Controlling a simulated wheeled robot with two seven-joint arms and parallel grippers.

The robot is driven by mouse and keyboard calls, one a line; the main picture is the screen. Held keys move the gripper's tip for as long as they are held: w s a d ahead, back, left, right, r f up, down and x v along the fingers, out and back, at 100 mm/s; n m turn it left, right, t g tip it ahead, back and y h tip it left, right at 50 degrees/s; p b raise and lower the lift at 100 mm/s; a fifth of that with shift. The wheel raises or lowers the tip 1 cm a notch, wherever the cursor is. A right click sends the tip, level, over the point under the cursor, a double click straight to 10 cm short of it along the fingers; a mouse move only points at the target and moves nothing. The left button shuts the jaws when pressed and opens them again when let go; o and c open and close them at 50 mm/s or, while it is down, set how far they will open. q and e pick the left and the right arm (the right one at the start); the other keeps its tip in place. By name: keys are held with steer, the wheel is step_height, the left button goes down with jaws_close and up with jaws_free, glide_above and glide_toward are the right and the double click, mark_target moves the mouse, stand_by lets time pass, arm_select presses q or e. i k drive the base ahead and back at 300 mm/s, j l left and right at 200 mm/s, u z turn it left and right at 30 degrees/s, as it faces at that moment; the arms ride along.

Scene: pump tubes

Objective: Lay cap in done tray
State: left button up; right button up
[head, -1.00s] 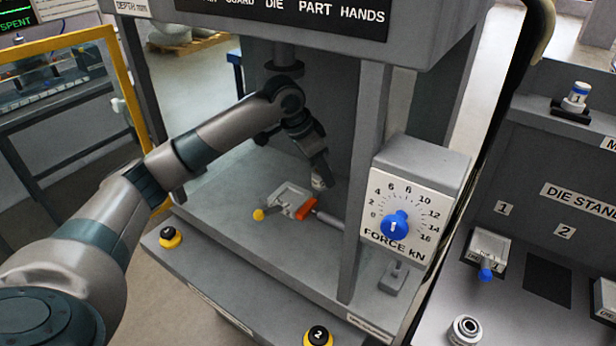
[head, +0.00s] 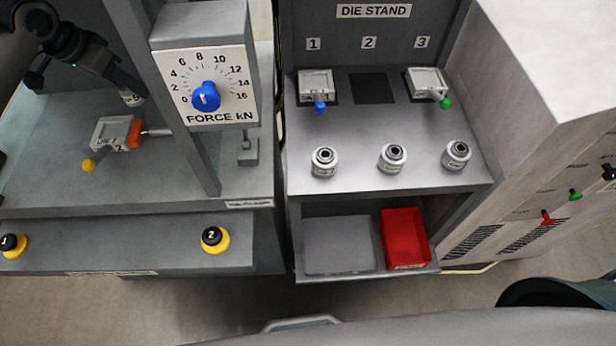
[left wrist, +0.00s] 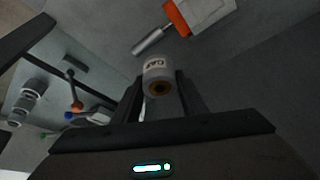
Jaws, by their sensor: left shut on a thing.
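My left gripper (head: 126,90) is in the press opening at the left of the head view. It is shut on a small pale cylindrical cap (head: 132,98), held above and just behind the press die. In the left wrist view the cap (left wrist: 158,72) sits between the fingers, with dark lettering and an orange-brown ring around a dark hole at its near end. A flat grey tray (head: 340,245) lies on the low shelf under the die stand, beside a red bin (head: 405,238). I read no label on either. My right gripper is not in view.
The die (head: 112,132) with yellow knob and orange block lies on the press bed. The press post and force dial box (head: 205,85) stand between my left gripper and the die stand (head: 390,175). Three metal cylinders stand along its front. The grey tray looks empty.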

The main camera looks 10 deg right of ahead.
mark_target(340, 255)
steer(key=k+l, duration=0.15)
steer(key=k, duration=0.25)
steer(key=k+l, duration=0.2)
steer(key=k, duration=0.25)
steer(key=k+l, duration=0.15)
steer(key=k, duration=0.25)
steer(key=z, duration=1.2)
